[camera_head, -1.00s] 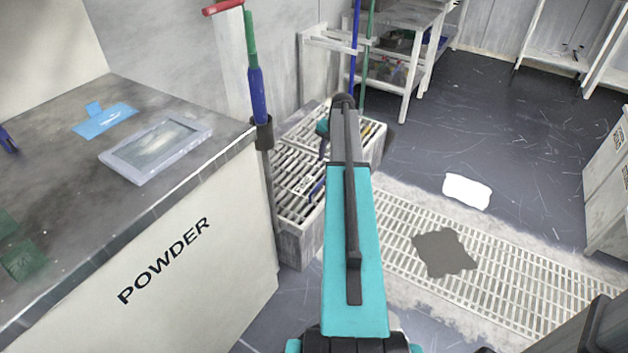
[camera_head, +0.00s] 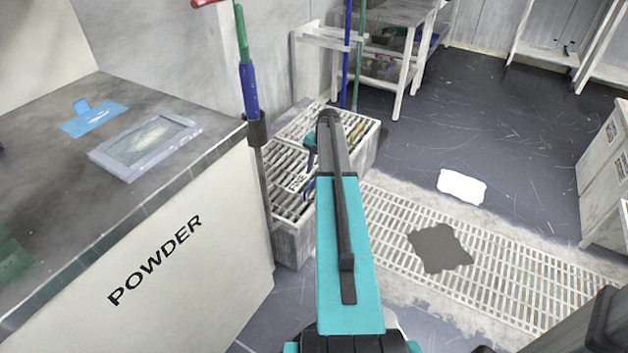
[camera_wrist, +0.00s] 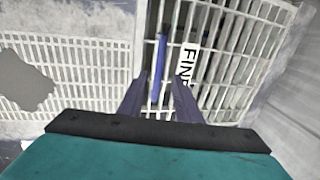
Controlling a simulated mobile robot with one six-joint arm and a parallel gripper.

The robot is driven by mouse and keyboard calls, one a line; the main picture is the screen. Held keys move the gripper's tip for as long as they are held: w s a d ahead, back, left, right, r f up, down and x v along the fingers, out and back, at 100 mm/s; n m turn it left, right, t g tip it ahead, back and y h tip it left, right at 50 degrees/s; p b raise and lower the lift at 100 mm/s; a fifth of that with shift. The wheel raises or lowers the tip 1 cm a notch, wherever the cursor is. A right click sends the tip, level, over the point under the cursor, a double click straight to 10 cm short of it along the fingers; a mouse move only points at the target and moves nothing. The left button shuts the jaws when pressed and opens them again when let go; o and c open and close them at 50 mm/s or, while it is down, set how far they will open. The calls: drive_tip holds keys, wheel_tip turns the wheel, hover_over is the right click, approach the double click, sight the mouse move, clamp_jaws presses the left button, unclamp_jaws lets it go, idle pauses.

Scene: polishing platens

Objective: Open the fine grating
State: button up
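The fine grating (camera_wrist: 225,55) is a pale barred cover with a white label reading "FIN", its end cut off in the wrist view. A blue bar-shaped handle (camera_wrist: 160,55) lies along it beside the label. In the head view the grating (camera_head: 285,163) tops the near part of a low pale bin, partly hidden by my arm. My gripper (camera_wrist: 157,84) is open, its two dark fingers apart on either side of the blue handle's line. I cannot tell whether they touch it. In the head view the gripper (camera_head: 311,152) hangs over the bin.
A counter marked POWDER (camera_head: 155,260) stands close on the left, with a grey framed tray (camera_head: 145,147) on it. A blue-and-green pole (camera_head: 250,90) rises beside the bin. Floor grating (camera_head: 490,265) lies on the right. A shelf rack (camera_head: 395,60) stands behind.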

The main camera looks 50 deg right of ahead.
sight(313, 183)
drive_tip(key=shift+w+a+f+b, duration=0.1)
drive_tip(key=shift+w+f+b, duration=0.1)
drive_tip(key=shift+f, duration=0.75)
drive_tip(key=shift+w+d+f+b, duration=0.1)
drive_tip(key=shift+w+f+b, duration=0.05)
drive_tip(key=shift+f, duration=0.85)
drive_tip(key=shift+w+a+f+b, duration=0.1)
drive_tip(key=shift+w+f+b, duration=0.1)
drive_tip(key=shift+f, duration=0.75)
